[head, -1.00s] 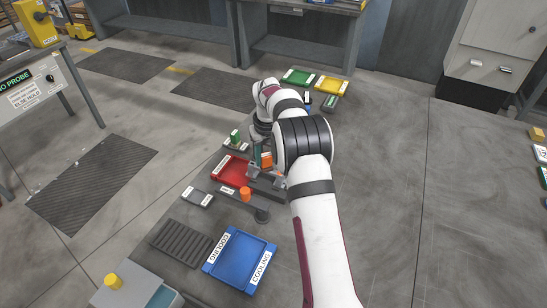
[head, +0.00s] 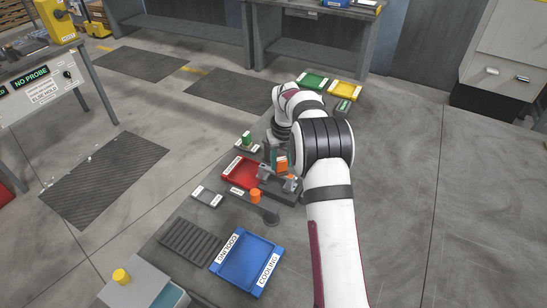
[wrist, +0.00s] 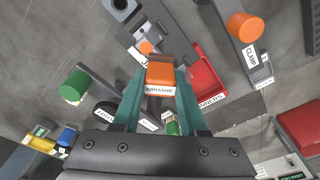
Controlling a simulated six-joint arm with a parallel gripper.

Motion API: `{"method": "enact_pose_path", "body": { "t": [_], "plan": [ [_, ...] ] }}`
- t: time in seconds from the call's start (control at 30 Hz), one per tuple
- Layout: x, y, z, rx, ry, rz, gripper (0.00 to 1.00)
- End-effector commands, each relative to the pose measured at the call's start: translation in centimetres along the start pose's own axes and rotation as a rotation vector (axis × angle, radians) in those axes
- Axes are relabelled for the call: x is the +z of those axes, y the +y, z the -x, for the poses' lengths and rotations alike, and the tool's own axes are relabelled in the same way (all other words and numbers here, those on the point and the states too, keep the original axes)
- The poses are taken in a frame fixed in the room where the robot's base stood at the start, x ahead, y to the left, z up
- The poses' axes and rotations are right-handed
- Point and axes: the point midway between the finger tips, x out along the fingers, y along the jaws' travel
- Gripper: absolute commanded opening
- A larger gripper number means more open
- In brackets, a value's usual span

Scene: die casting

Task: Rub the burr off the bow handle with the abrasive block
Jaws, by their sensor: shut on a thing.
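My gripper (wrist: 160,88) has teal fingers closed on the orange abrasive block (wrist: 160,72), whose label reads ABRASIVE in the wrist view. In the head view the abrasive block (head: 281,163) hangs above the dark grey fixture (head: 268,189) right of the red tray. In the wrist view the fixture (wrist: 137,53) lies just beyond the block, with a small orange spot and a grey piece with a round hole (wrist: 120,4) near it. I cannot clearly make out the bow handle or its burr, nor whether the block touches anything.
The red tray (head: 232,180) is left of the fixture, and the clamp's orange knob (head: 255,195) stands in front. A green-topped post (head: 247,139) stands behind. Nearer are a blue COOLING tray (head: 218,265) and a ribbed dark rack (head: 189,241). Green (head: 300,82) and yellow trays (head: 358,92) lie behind.

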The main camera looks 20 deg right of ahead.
Motion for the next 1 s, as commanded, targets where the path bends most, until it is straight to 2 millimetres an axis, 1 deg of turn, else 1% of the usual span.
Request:
{"method": "enact_pose_path", "body": {
  "t": [0.23, 0.3, 0.37, 1.0],
  "plan": [
    [1.6, 1.6, 0.2, -0.001, -0.002, -0.001, 0.00],
    [1.5, 1.6, 0.6, -0.001, 0.000, 0.001, 0.00],
    [1.2, 1.6, 2.3, 0.001, 0.004, 0.001, 0.00],
    [0.6, 1.5, 7.8, 0.000, 0.002, 0.001, 0.00]
  ]
}}
